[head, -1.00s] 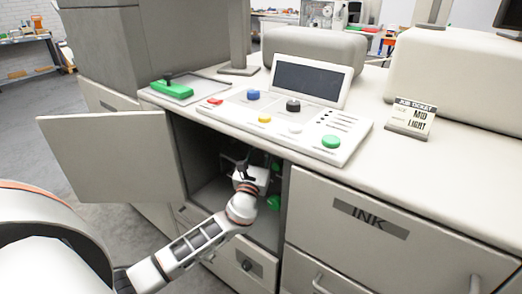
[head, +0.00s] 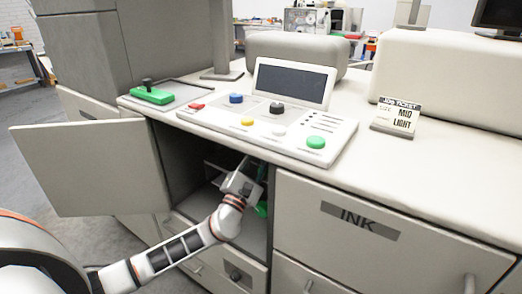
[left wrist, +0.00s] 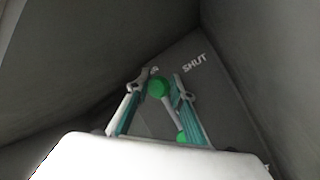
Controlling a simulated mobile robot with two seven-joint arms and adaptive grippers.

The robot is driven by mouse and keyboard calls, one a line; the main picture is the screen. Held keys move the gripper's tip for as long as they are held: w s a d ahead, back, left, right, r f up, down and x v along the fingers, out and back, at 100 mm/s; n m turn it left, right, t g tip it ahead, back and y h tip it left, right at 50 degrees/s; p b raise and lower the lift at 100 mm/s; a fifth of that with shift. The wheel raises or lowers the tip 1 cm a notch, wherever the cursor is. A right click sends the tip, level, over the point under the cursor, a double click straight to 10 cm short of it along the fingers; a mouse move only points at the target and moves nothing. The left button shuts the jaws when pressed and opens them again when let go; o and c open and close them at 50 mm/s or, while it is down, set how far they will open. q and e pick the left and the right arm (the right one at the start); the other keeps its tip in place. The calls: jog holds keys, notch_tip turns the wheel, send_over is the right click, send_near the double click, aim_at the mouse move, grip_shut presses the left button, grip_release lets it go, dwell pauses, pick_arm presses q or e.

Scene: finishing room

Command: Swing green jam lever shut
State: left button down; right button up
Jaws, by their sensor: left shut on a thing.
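The green jam lever shows in the left wrist view as a round green knob (left wrist: 158,88) on a pale rod, running down to a green pivot piece (left wrist: 181,138). A white SHUT marking (left wrist: 194,63) is on the dark panel behind, to the right of the knob. My left gripper (left wrist: 161,84) has its teal fingers on both sides of the knob and is shut on the lever. In the head view my left gripper (head: 256,174) reaches into the open cabinet and hides most of the lever; a bit of green (head: 262,209) shows below it. My right gripper is not in view.
The cabinet door (head: 88,165) stands open to the left. The INK drawer (head: 365,225) is to the right of the opening. Above is the counter with a control panel (head: 225,117), a green handle (head: 152,96) and a job ticket (head: 397,117). Cabinet walls closely surround the gripper.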

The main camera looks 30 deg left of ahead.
pick_arm(q)
jog(key=shift+f+m, duration=0.3)
jog(key=shift+f, duration=0.05)
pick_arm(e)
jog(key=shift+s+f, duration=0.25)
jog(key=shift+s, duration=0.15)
pick_arm(q)
jog(key=c, duration=1.9)
grip_release()
jog(key=shift+o, duration=0.9)
jog(key=shift+a, duration=0.1)
jog(key=shift+r, duration=0.15)
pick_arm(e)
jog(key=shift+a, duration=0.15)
pick_arm(q)
jog(key=shift+s, duration=0.15)
jog(key=v, duration=1.1)
jog(key=shift+s, duration=0.35)
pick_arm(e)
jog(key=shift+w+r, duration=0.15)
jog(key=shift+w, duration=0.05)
